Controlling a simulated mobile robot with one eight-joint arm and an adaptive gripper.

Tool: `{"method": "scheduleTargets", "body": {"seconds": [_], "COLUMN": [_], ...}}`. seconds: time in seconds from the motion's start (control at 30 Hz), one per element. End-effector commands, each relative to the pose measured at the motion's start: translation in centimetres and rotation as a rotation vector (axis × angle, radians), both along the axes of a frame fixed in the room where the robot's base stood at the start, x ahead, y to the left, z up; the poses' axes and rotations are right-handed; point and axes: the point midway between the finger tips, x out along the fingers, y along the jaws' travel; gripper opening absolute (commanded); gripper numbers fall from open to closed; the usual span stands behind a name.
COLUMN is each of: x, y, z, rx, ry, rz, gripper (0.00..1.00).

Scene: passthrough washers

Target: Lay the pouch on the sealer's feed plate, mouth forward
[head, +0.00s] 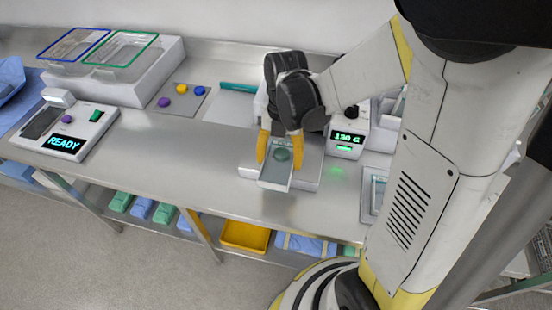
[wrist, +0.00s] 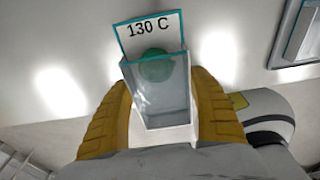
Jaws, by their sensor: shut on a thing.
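My gripper (head: 280,160) points down with its yellow fingers shut on the pouch (head: 275,180). The pouch is clear with a teal edge and holds a round green item (head: 282,155). I cannot tell which end is the open mouth. The sealer (head: 346,142) shows "130 C" and a green light. Its pale feed plate (head: 310,172) is beneath the pouch; contact is unclear. My gripper hides part of the sealer.
A console reading "READY" (head: 65,135) stands at the left. Two framed bins (head: 120,65) and a pad with coloured knobs (head: 180,98) are behind. A tray (head: 373,190) lies right of the plate. The steel bench (head: 190,155) is clear left of the plate.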

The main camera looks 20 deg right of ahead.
Motion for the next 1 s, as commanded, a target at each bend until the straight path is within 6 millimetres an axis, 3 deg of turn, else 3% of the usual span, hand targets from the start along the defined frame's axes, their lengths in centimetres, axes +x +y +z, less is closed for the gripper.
{"method": "scheduleTargets", "body": {"seconds": [0.2, 0.57, 0.6, 0.67, 1.0], "x": [0.0, 0.0, 0.0, 0.0, 0.0], "y": [0.0, 0.0, 0.0, 0.0, 0.0], "z": [-3.4, -3.7, -3.7, -3.6, -3.4], "rx": [0.000, 0.000, 0.000, 0.000, 0.000], "ry": [0.000, 0.000, 0.000, 0.000, 0.000], "rz": [-0.001, -0.001, -0.001, -0.001, -0.001], "gripper": [0.36, 0.36, 0.74, 0.91, 0.91]}}
